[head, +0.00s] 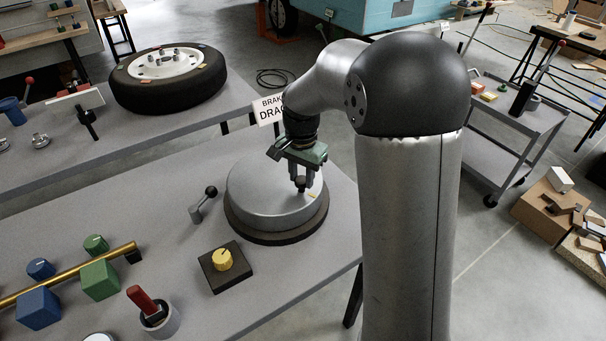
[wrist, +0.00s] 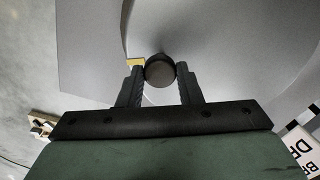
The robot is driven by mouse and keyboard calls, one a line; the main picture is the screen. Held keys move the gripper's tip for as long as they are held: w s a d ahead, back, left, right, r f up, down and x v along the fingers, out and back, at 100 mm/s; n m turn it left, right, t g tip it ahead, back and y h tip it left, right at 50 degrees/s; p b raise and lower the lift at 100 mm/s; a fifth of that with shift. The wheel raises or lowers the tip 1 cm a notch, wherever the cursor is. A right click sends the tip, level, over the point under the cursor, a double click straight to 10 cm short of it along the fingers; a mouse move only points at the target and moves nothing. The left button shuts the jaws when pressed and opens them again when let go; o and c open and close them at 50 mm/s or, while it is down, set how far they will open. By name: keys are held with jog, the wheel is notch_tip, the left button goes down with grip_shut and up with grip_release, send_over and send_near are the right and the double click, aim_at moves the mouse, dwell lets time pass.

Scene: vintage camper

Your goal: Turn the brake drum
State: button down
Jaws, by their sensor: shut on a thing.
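The brake drum (head: 262,192) is a grey metal disc on a dark round base near the right end of the grey bench. My gripper (head: 300,186) points down over the right part of the drum's top. It is shut on a dark round knob (wrist: 160,70) that stands on the drum. In the wrist view the knob sits between the two fingertips, and the drum's curved rim (wrist: 127,30) shows behind it. A small yellow mark (wrist: 135,62) lies beside the knob. A sign reading BRAKE DRAG (head: 268,110) stands behind the drum, partly hidden by my arm.
A small black-knobbed lever (head: 204,204) and a yellow dial on a dark plate (head: 223,261) are close to the drum. Blue and green blocks by a brass rod (head: 70,272) and a red-handled cup (head: 158,317) stand farther left. A tyre (head: 168,78) lies on the back bench.

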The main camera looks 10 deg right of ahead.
jog(key=c, duration=1)
grip_release()
notch_tip(320, 180, up, 18)
jog(key=shift+f, duration=0.2)
jog(key=s+f+n, duration=0.3)
jog(key=s+f, duration=0.2)
jog(key=s, duration=0.3)
jog(key=s+f+n, duration=0.3)
jog(key=s+f, duration=0.2)
jog(key=s, duration=0.4)
jog(key=s+f+n, duration=0.3)
jog(key=s+f, duration=0.1)
jog(key=s, duration=0.5)
jog(key=shift+d+f+n, duration=0.3)
jog(key=shift+d+f, duration=0.05)
jog(key=shift+f, duration=0.05)
